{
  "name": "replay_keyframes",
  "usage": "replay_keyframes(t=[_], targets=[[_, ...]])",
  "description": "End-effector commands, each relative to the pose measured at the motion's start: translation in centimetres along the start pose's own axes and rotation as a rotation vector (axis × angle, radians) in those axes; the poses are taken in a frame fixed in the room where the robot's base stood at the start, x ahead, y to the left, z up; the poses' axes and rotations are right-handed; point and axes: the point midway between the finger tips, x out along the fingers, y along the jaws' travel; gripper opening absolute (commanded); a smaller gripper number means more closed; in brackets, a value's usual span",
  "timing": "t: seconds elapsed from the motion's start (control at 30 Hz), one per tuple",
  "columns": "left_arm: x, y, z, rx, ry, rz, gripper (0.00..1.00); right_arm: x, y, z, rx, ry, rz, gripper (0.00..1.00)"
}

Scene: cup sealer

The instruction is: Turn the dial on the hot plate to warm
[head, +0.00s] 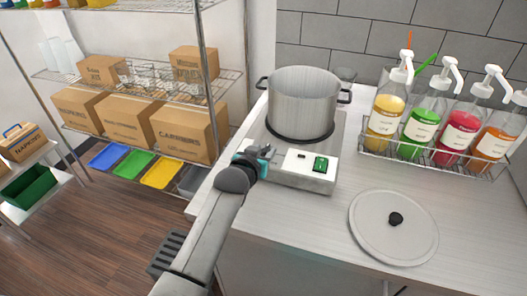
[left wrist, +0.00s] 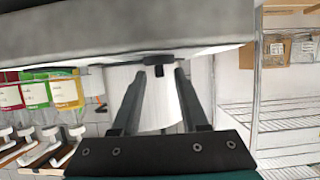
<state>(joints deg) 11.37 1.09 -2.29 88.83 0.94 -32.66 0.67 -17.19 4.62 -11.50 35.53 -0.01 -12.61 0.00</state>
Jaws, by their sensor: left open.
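The hot plate (head: 296,178) is a pale box on the counter, with a green switch (head: 320,164) on its front panel. My left gripper (head: 263,154) is at the left end of that panel and hides the dial in the head view. In the left wrist view, which is upside down, a small black knob, apparently the dial (left wrist: 158,61), lies between the tips of my open left fingers (left wrist: 160,73). Whether either finger touches it I cannot tell. The dial's markings and setting are not readable. My right gripper is not in view.
A steel pot (head: 302,100) stands on the hot plate, close behind my left gripper. A round lid (head: 393,226) lies on the counter to the right. A wire rack (head: 430,157) of pump bottles stands behind it. Shelves with boxes (head: 186,130) stand left of the counter.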

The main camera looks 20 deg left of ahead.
Motion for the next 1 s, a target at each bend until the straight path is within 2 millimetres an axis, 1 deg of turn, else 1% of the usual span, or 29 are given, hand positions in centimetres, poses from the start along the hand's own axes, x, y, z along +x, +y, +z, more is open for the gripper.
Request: replay_keyframes(t=[0.07, 0.43, 1.0], targets=[[-0.01, 0.01, -0.01, 0.000, 0.000, 0.000, 0.43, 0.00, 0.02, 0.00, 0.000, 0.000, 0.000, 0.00], [-0.03, 0.00, 0.00, 0.000, 0.000, 0.000, 0.01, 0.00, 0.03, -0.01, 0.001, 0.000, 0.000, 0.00], [-0.03, -0.06, 0.02, 0.005, 0.000, 0.006, 0.00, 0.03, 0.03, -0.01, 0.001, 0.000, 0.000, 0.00]])
